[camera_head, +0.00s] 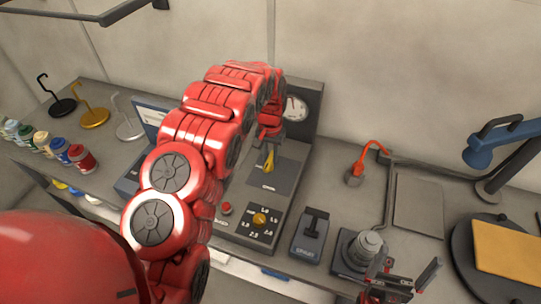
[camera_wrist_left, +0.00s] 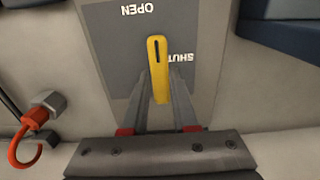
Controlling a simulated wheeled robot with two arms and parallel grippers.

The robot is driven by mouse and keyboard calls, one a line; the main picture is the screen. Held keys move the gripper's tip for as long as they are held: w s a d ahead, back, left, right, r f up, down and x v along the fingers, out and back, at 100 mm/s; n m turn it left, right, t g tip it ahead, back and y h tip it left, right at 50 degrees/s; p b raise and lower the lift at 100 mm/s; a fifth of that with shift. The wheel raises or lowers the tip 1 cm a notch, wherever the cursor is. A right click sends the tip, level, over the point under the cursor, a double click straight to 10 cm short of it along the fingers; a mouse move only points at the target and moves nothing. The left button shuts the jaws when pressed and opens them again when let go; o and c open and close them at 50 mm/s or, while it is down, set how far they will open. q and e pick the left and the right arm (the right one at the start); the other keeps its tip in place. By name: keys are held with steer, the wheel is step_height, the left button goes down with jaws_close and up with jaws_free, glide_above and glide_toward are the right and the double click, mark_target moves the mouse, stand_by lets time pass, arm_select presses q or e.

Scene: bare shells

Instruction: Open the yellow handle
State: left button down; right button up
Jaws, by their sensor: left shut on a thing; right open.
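The yellow handle (camera_head: 268,162) sits on a dark grey plate (camera_head: 285,178) on the control box, below a round gauge. In the left wrist view the handle (camera_wrist_left: 158,58) stands out toward the camera, partly covering the word SHUT; the word OPEN on the plate is clear of it. My left gripper (camera_wrist_left: 158,92) is shut on the handle, one finger at each side. In the head view my left gripper (camera_head: 268,140) is mostly hidden by its own red arm. My right gripper (camera_head: 402,282) is open and empty at the lower right, apart from the handle.
The control box carries a yellow dial (camera_head: 260,219) and a red button (camera_head: 226,208). A lever box (camera_head: 312,236) stands to its right. An orange hook (camera_head: 371,150), a blue lamp (camera_head: 500,142) and several jars (camera_head: 60,148) stand on the bench.

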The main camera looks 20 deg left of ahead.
stand_by(0.3)
arm_select(q)
steer(key=c, duration=0.7)
jaws_free()
steer(key=shift+r, duration=0.15)
step_height(320, 180, up, 9)
steer(key=p, duration=0.9)
step_height(320, 180, up, 8)
glide_above(270, 159)
steer(key=shift+w, duration=0.1)
